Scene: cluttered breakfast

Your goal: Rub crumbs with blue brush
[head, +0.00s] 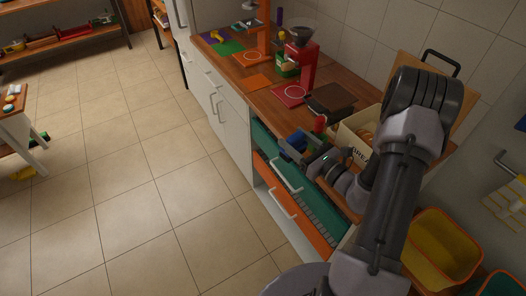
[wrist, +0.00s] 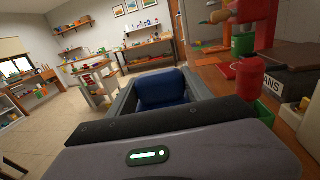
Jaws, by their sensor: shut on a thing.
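My gripper (head: 292,150) is at the front edge of the wooden counter, above the teal drawer front. It is shut on a blue thing (head: 297,138), which I take to be the blue brush. In the wrist view the blue piece (wrist: 164,90) sits between the two grey fingers of my gripper (wrist: 160,84). Its bristles are hidden or cannot be made out. I cannot make out any crumbs in either view.
A cream box marked BREAD (head: 352,146) stands right of my gripper. A red cylinder (head: 319,124) is close behind it. A red grinder (head: 302,62) and an orange machine (head: 264,30) stand farther back. Drawer handles (head: 284,205) stick out below.

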